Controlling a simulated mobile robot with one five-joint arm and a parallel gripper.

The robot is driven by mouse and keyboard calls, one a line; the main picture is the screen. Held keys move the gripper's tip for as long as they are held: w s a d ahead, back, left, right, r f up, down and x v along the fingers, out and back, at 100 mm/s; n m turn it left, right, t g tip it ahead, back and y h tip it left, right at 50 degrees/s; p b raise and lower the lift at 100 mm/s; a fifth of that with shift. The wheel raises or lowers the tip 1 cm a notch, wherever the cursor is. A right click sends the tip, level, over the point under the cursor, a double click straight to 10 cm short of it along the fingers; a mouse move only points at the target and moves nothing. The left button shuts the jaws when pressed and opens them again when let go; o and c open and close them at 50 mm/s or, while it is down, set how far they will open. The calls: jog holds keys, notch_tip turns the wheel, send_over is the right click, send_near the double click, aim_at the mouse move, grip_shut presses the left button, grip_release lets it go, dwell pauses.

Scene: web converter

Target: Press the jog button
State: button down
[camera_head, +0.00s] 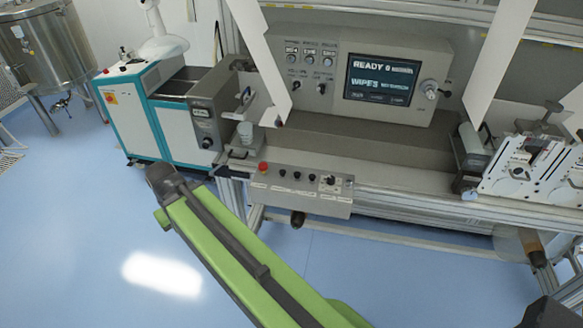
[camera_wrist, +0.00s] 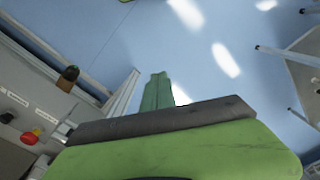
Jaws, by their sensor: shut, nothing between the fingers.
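A grey control box (camera_head: 300,190) sticks out at the front of the machine in the head view. It carries a red button (camera_head: 263,167), several small dark buttons (camera_head: 290,174) in a row and a dark knob (camera_head: 330,180). Their labels are too small to read, so I cannot tell which is the jog button. In the wrist view the box (camera_wrist: 35,100) is at the left, with its red button (camera_wrist: 29,138). My gripper (camera_wrist: 158,77) is shut and empty over blue floor, to the right of the box and apart from it. In the head view its fingers cannot be made out.
A console with a lit screen (camera_head: 381,79) stands behind the box. A grey cup-like object (camera_head: 245,132) is on a ledge left of it. White guard panels (camera_head: 262,55) hang in front. A dark cylinder (camera_head: 298,219) sits below the box. The floor in front is clear.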

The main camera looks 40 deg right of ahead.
notch_tip(320, 180, up, 8)
jog(key=m+t+y, duration=0.1)
jog(key=m+t, duration=0.6)
jog(key=t, duration=0.2)
send_over(299, 174)
jog(key=shift+s+f, duration=0.15)
jog(key=shift+s, duration=0.05)
notch_tip(299, 174, down, 9)
jog(key=b, duration=0.8)
jog(key=shift+w+b, duration=0.1)
jog(key=shift+b, duration=0.2)
